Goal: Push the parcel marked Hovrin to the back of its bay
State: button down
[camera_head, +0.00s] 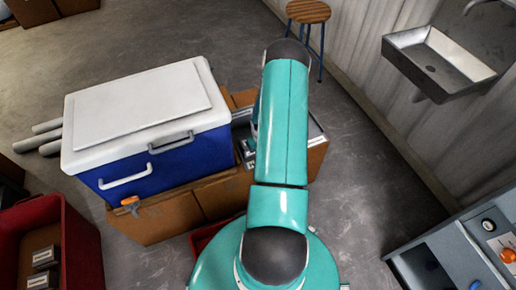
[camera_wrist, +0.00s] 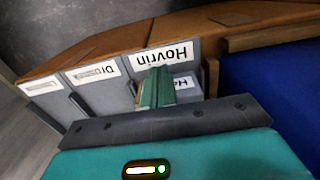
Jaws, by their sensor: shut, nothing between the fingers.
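In the wrist view, the name Hovrin stands upside down on a white label (camera_wrist: 167,54) on the grey bay front. Just below that label is a parcel (camera_wrist: 186,90), its white label partly covered so that only its first letters show. My gripper (camera_wrist: 157,75) is shut and empty, its green fingers overlapping the Hovrin label's lower edge and the parcel's left part. I cannot tell whether the fingertips touch the parcel. In the head view my teal arm hides the gripper and most of the bays.
Further labelled bays (camera_wrist: 95,75) lie to the left in the wrist view. In the head view, a blue cooler with a white lid (camera_head: 150,130) stands close left of my arm, on a brown wooden unit (camera_head: 170,215). A stool (camera_head: 308,12) and sink (camera_head: 440,60) are behind.

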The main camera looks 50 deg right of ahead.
aim_at(245, 151)
notch_tip(245, 151, down, 7)
jog(key=shift+a+r, duration=0.1)
jog(key=shift+a, duration=0.05)
jog(key=shift+w+d+r, duration=0.1)
jog(key=shift+w+d, duration=0.3)
jog(key=shift+w, duration=0.25)
jog(key=shift+w+d+r, duration=0.1)
jog(key=shift+w+d, duration=0.25)
jog(key=shift+w, duration=0.25)
jog(key=shift+w+d, duration=0.35)
jog(key=shift+w, duration=0.2)
jog(key=shift+w, duration=0.1)
